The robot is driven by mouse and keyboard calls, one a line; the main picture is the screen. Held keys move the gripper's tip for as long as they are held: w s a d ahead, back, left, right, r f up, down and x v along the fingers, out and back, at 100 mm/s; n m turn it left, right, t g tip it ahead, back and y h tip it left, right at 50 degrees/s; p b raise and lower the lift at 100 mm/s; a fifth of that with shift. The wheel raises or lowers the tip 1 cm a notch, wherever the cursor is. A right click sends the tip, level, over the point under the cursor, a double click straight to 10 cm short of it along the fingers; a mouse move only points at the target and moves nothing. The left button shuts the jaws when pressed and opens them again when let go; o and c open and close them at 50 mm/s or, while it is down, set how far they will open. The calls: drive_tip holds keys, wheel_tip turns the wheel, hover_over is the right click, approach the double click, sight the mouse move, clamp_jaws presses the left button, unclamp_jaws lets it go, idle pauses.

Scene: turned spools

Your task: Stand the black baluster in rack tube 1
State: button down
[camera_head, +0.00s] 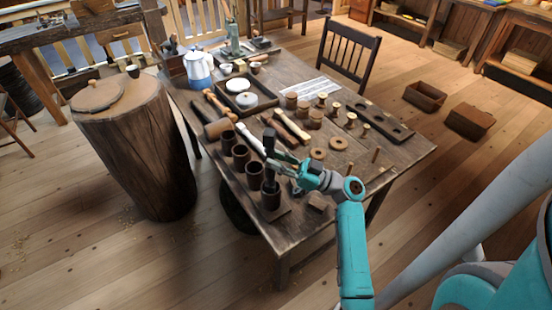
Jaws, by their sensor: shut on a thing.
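I cannot read any numbers on the tubes. My gripper comes in from the right, over the near part of the table.
The wooden table (310,237) also holds a light spindle (250,136), a mallet (218,128), a tray with white round pieces (240,88), several small spools, wooden rings (338,143) and a blue-white pot (197,70). A big stump (145,150) stands at the left, a chair (348,48) behind.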

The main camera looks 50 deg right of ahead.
sight(275, 139)
drive_tip(key=shift+f, duration=1.3)
drive_tip(key=c, duration=0.8)
unclamp_jaws()
wheel_tip(275, 139, up, 10)
drive_tip(key=shift+r, duration=0.1)
